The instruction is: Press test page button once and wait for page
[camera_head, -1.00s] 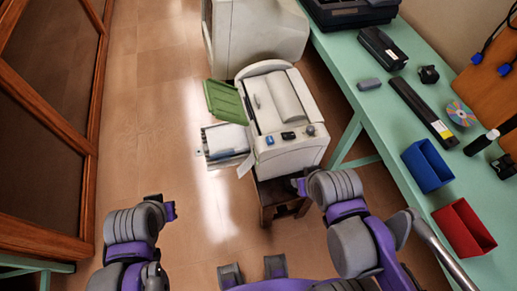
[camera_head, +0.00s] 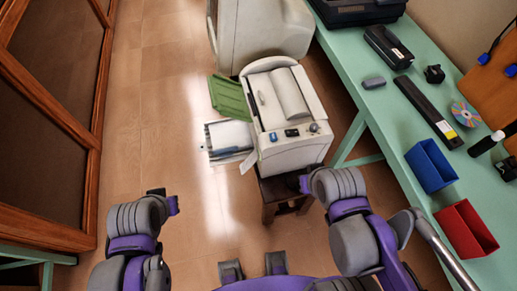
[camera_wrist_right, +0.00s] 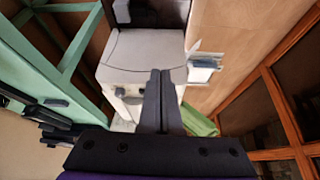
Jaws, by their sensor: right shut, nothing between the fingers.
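A white printer (camera_head: 290,155) stands on a dark stool in the head view. Its front panel carries a blue button (camera_head: 273,137), a dark button or display (camera_head: 292,133) and a round knob (camera_head: 314,128); any labels are too small to read. In the right wrist view the printer (camera_wrist_right: 145,50) appears upside down. My right gripper (camera_wrist_right: 160,75) is shut and empty there, its fingers in front of the printer and covering part of it; contact cannot be told. My left gripper (camera_head: 172,205) is partly visible left of the printer, well apart from it; its fingers cannot be made out.
A green flap (camera_head: 228,98) and a side tray (camera_head: 212,140) with paper and a blue item stick out left of the printer. A green table (camera_head: 375,105) with boxes and tools runs along the right. Wood-framed panels (camera_head: 50,110) stand left; the floor between is clear.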

